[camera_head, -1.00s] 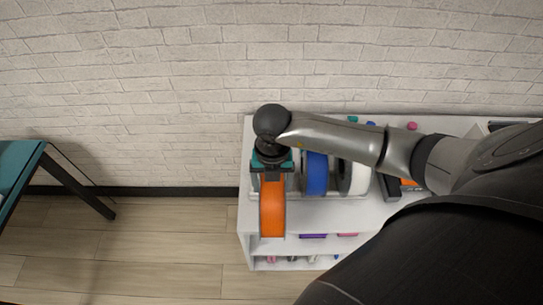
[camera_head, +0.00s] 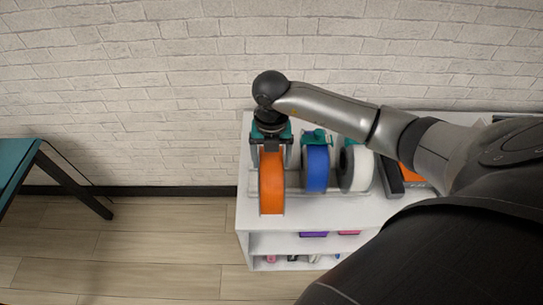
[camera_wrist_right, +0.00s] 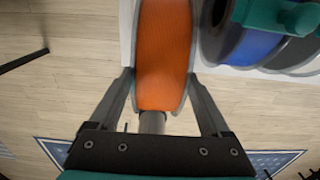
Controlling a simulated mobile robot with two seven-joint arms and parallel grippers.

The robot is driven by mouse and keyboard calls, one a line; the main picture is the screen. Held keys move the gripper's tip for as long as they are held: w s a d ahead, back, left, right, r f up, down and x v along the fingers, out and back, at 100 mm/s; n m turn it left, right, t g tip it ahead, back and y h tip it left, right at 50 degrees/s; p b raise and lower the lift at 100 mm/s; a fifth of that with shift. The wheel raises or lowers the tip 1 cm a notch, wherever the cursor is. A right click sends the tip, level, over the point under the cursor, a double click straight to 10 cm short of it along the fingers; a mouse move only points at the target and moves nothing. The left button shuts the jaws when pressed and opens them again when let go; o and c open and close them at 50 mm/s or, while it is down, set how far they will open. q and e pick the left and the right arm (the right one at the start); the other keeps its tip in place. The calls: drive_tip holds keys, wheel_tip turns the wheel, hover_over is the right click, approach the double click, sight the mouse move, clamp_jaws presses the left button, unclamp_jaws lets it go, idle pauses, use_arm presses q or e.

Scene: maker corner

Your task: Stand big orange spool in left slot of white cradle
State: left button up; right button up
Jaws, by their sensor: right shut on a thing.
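The big orange spool (camera_head: 271,184) is upright in the head view, at the left end of the shelf top. My right gripper (camera_head: 271,150) is shut on it from above and behind. The right wrist view shows the orange spool (camera_wrist_right: 163,55) between the two fingers of my right gripper (camera_wrist_right: 160,92). The white cradle (camera_head: 330,190) shows as a low pale rail, with the orange spool at its left. I cannot tell whether the spool touches the cradle. My left gripper is out of view.
A blue spool (camera_head: 317,169) and a white spool (camera_head: 357,167) stand to the right of the orange one. The white shelf (camera_head: 300,212) has small items on its lower levels. A teal-topped table (camera_head: 14,165) is at far left. Open floor lies between.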

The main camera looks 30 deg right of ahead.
drive_tip(key=shift+w+d+b, duration=0.45)
drive_tip(key=shift+w+b, duration=0.1)
drive_tip(key=shift+w, duration=0.25)
drive_tip(key=shift+w+d+b, duration=0.45)
drive_tip(key=shift+w+b, duration=0.15)
drive_tip(key=shift+w, duration=0.15)
drive_tip(key=shift+w+d+b, duration=0.45)
drive_tip(key=shift+w+b, duration=0.1)
drive_tip(key=shift+w, duration=0.25)
drive_tip(key=shift+w+d+b, duration=0.45)
drive_tip(key=shift+w+b, duration=0.2)
drive_tip(key=shift+w, duration=0.05)
drive_tip(key=shift+w+d+b, duration=0.4)
drive_tip(key=shift+w+b, duration=0.25)
drive_tip(key=shift+w, duration=0.05)
drive_tip(key=shift+f+b, duration=0.85)
drive_tip(key=shift+f, duration=0.55)
drive_tip(key=o, duration=1.3)
drive_tip(key=shift+s, duration=0.1)
drive_tip(key=shift+o, duration=0.9)
drive_tip(key=shift+s+f, duration=0.15)
drive_tip(key=shift+f, duration=0.05)
wheel_tip(320, 180, up, 16)
drive_tip(key=shift+f, duration=0.25)
